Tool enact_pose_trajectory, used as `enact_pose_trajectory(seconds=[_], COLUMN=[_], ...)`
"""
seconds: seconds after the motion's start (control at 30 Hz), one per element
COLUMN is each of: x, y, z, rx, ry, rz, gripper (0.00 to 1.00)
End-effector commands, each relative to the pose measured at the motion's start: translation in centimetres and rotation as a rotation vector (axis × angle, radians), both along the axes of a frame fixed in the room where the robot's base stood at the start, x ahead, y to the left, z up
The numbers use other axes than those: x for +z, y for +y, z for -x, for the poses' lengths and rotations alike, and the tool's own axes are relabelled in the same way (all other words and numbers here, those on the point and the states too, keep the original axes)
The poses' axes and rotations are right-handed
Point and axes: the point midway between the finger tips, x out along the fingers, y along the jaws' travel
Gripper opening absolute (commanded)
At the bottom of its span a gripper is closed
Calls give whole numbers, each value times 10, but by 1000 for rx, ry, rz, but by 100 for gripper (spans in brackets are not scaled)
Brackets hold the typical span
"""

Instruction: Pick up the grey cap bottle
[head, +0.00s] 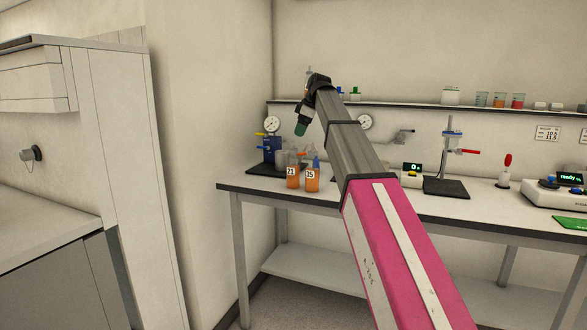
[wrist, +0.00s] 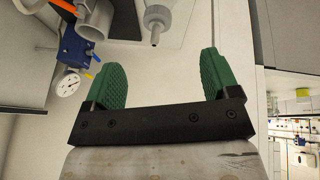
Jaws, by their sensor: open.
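Two bottles of orange juice stand side by side on the lab bench in the head view. The left one, labelled 21 (head: 292,178), has a top that looks greyish, but it is small and blends with the clutter behind. The right one, labelled 35 (head: 312,180), has a blue cap. My gripper (head: 301,128) hangs above the bench, higher than the bottles and apart from them. In the wrist view my gripper (wrist: 168,72) has its green fingers spread wide with nothing between them. Neither bottle can be made out in the wrist view.
A blue device with a pressure gauge (head: 271,124) stands left of and behind the bottles; its gauge (wrist: 68,84) also shows in the wrist view. A wall shelf (head: 420,106) runs above the bench (head: 400,205). A clamp stand (head: 447,188) stands to the right.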

Motion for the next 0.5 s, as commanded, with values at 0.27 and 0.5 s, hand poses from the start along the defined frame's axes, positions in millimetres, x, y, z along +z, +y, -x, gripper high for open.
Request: enact_pose_trajectory(seconds=[0.27, 0.5], x=[-19, -48], y=[8, 18], z=[-4, -11], rx=[3, 1], ry=[1, 1], rz=[0, 0], gripper=[82, 82])
